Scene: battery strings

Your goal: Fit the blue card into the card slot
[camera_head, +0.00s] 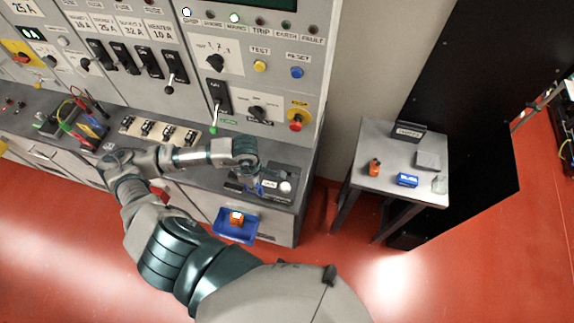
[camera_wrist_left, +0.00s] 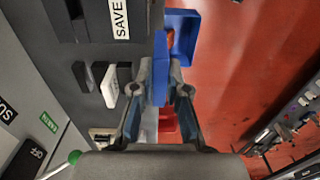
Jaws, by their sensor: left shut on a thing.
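My left gripper (camera_head: 256,185) is at the dark grey device (camera_head: 283,184) on the right end of the bench. In the left wrist view my left gripper (camera_wrist_left: 160,70) is shut on the blue card (camera_wrist_left: 160,82), which shows as a narrow blue strip between the fingertips. In the head view only a small bit of blue shows at the fingers. The device also shows in the left wrist view (camera_wrist_left: 82,50), with a label reading SAVE. The card slot's opening is hidden or too small to make out, so I cannot tell whether the card touches it. My right gripper is out of view.
A blue tray (camera_head: 222,231) with an orange item (camera_head: 236,217) hangs at the bench front, just below the gripper. A control panel with switches (camera_head: 150,62) rises behind. A side table (camera_head: 395,185) with small items stands right, across a gap of red floor.

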